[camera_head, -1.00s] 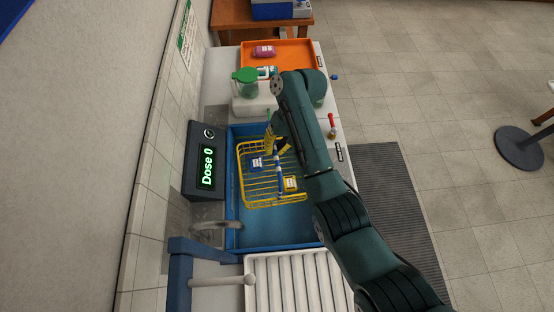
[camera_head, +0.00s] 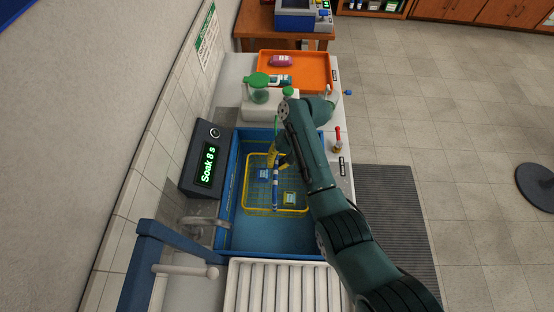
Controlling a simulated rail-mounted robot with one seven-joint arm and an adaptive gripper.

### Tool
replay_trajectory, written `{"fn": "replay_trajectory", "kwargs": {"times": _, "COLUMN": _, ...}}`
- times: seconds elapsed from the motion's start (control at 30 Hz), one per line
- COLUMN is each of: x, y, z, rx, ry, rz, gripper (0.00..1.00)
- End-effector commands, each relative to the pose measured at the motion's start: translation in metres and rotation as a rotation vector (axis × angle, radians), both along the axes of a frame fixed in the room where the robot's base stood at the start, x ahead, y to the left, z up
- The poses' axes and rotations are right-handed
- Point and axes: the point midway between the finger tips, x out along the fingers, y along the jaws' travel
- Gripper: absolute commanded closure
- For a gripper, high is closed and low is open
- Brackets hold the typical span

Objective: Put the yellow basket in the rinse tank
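The yellow basket (camera_head: 250,195) is a wire basket inside the blue tank (camera_head: 262,238). It looks bluish, as if under liquid. A blue-labelled item (camera_head: 264,174) and a yellow-labelled item (camera_head: 289,198) are in it. A blue-and-white handle bar (camera_head: 275,188) crosses its middle. My gripper (camera_head: 280,158) is at the far end of this bar and appears shut on it. The fingertips are small and partly hidden by my arm. Nothing in view is labelled as the rinse tank.
A dark display (camera_head: 208,164) left of the tank reads "Soak 8 s". A faucet (camera_head: 205,221) reaches over the tank's left edge. A white ribbed drainboard (camera_head: 280,287) lies in front. Green-capped containers (camera_head: 270,105) and an orange tray (camera_head: 310,70) stand behind.

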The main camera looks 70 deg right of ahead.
Motion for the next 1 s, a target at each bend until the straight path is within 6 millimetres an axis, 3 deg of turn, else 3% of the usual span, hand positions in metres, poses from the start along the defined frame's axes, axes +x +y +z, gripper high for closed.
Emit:
{"fn": "replay_trajectory", "kwargs": {"times": 0.4, "x": 0.002, "y": -0.003, "z": -0.044, "rx": -0.009, "ry": -0.007, "rz": 0.0, "gripper": 1.0}}
{"fn": "replay_trajectory", "kwargs": {"times": 0.77, "x": 0.002, "y": -0.003, "z": -0.048, "rx": -0.009, "ry": -0.008, "rz": 0.001, "gripper": 1.0}}
{"fn": "replay_trajectory", "kwargs": {"times": 0.8, "x": 0.0, "y": -0.001, "z": -0.052, "rx": -0.002, "ry": -0.001, "rz": 0.001, "gripper": 0.88}}
{"fn": "replay_trajectory", "kwargs": {"times": 0.9, "x": 0.0, "y": -0.001, "z": -0.051, "rx": -0.003, "ry": -0.002, "rz": 0.001, "gripper": 0.69}}
{"fn": "replay_trajectory", "kwargs": {"times": 1.0, "x": 0.0, "y": -0.001, "z": -0.051, "rx": -0.003, "ry": -0.002, "rz": 0.001, "gripper": 0.67}}
